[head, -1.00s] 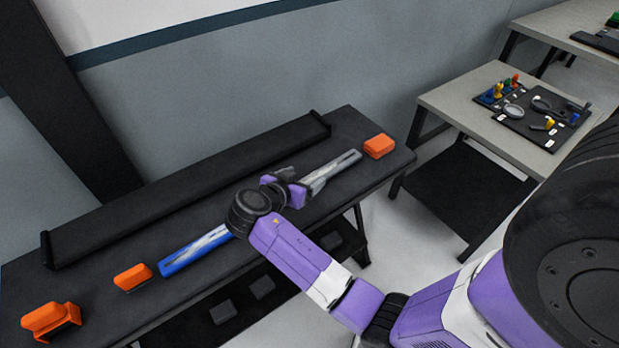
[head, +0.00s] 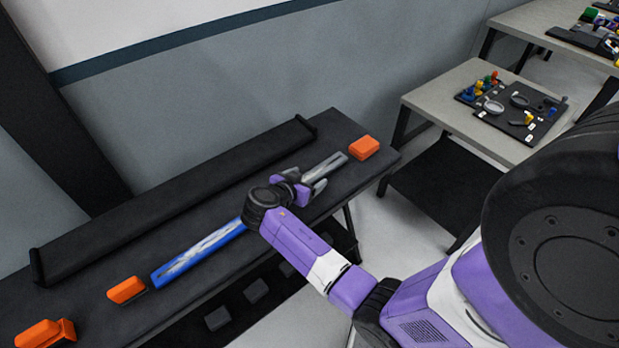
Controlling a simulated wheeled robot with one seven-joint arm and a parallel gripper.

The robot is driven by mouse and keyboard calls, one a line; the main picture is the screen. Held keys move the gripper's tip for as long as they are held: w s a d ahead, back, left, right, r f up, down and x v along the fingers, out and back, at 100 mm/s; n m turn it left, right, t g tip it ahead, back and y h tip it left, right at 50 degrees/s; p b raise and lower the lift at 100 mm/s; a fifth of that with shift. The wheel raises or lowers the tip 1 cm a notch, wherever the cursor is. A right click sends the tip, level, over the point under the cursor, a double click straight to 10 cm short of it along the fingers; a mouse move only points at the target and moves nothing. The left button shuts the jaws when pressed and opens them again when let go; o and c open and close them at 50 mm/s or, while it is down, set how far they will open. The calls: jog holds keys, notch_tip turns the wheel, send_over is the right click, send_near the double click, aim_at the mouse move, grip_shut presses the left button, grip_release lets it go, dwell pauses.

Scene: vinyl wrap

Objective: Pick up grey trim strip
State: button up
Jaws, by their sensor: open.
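The grey trim strip (head: 333,162) lies on the dark bench top, with its far right end showing beside an orange block. Its left part is hidden behind my gripper. My gripper (head: 316,180) is open and low over the strip, with its grey fingers pointing right along it. The fingers look to be around or just above the strip; I cannot tell whether they touch it. A blue strip with pale streaks (head: 190,261) lies to the left, its right end hidden by my wrist.
Orange blocks sit on the bench at right (head: 364,147), at left (head: 125,290) and at the left corner (head: 45,333). A long black bar (head: 170,200) runs along the bench's back. A side table (head: 440,95) with a tool board stands at right.

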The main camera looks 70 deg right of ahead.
aim_at(307, 180)
grip_shut()
dwell(0.3)
jog(key=shift+r, duration=0.1)
notch_tip(307, 180, up, 20)
jog(key=b, duration=0.1)
dwell(0.4)
